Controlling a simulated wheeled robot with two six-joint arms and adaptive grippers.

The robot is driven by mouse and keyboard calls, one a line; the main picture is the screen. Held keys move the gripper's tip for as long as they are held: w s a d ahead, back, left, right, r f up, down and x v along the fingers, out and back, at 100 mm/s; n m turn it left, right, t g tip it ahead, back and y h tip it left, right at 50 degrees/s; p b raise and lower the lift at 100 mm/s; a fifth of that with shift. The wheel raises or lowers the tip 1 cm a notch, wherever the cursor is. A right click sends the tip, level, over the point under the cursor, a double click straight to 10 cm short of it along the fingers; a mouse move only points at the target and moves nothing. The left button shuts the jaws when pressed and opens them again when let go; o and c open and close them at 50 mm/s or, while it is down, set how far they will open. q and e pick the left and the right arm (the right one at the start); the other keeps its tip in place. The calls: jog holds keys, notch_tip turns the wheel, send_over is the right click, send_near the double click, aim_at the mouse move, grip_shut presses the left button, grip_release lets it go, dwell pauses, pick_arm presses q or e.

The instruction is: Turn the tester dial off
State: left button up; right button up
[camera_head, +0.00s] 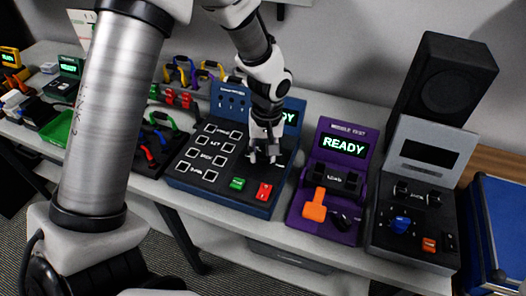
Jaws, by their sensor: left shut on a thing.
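The blue tester (217,178) stands on the bench in the middle of the view. It has a lit green display (290,117), partly covered by my left arm, labelled buttons on the left, and a green switch (238,184) and a red switch (264,191) at the front. My left gripper (264,157) points down onto the right part of its panel, shut on the tester dial. The fingers hide most of the dial, so its setting cannot be read. My right gripper is not in view.
A purple tester (297,206) reading READY, with an orange lever (315,208), stands to the right. Beyond it are a grey device (442,133) with a blue knob, a black speaker (437,75) and a blue case (502,225). Cables and small devices crowd the left.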

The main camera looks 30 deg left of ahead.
pick_arm(q)
jog(key=shift+n, duration=0.9)
dwell(1.9)
jog(key=o, duration=1.1)
jog(key=shift+w, duration=0.1)
jog(key=shift+o, duration=0.2)
jog(key=shift+w+a+f, duration=0.1)
jog(key=shift+f, duration=0.05)
notch_tip(320, 180, up, 12)
jog(key=shift+w+d, duration=0.25)
jog(key=shift+w, duration=0.05)
jog(key=shift+s, duration=0.1)
